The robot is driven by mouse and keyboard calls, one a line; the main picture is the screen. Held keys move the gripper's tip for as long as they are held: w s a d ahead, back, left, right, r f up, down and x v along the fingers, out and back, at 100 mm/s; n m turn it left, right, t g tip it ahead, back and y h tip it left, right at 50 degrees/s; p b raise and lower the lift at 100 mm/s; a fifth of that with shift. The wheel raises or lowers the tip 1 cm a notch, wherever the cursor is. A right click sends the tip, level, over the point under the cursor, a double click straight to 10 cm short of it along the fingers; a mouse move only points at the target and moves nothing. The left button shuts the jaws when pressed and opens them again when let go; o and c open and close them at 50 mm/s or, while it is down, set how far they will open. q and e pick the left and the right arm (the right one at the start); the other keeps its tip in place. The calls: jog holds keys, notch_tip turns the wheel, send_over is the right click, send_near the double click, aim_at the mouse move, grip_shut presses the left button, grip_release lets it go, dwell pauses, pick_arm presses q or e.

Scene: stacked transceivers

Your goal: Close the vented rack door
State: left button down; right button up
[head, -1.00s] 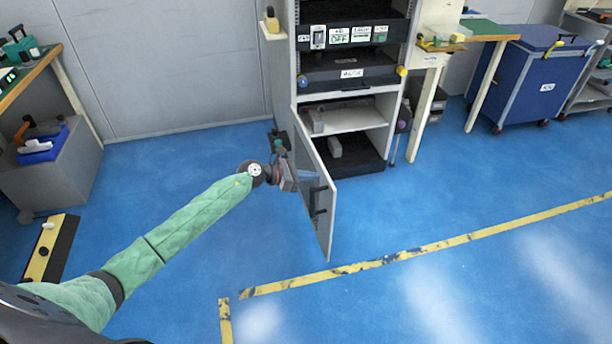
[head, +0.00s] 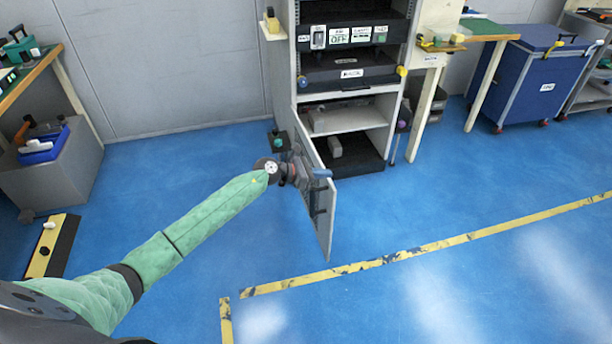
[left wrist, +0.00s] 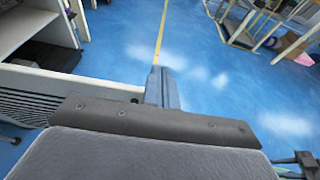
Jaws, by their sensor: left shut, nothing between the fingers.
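The vented rack door (head: 325,235) stands open. It is hinged at the left front of the rack (head: 396,100) and swung out toward me, with the lower shelves exposed. My right gripper is not in view.
The rack's lower compartment (head: 342,120) holds a few small items. A grey bin (head: 75,185) and workbench stand at the left, a blue cart (head: 515,80) at the back right. The blue floor in front of the door is clear, crossed by a yellow line (head: 420,250).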

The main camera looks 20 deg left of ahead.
aim_at(333, 186)
pick_arm(q)
jog(key=shift+w+d, duration=0.1)
jog(key=shift+d, duration=0.05)
jog(key=shift+w+d, duration=0.55)
jog(key=shift+d, duration=0.2)
jog(key=shift+w+d, duration=0.5)
jog(key=shift+d, duration=0.2)
jog(key=shift+w+d, duration=0.15)
jog(key=shift+d, duration=0.05)
jog(key=w+d+n+t+y, duration=0.4)
jog(key=w+d, duration=1.1)
jog(key=w, duration=0.2)
jog(key=shift+w+d+n+y, duration=0.15)
jog(key=shift+d+n+y, duration=0.15)
jog(key=shift+n, duration=0.1)
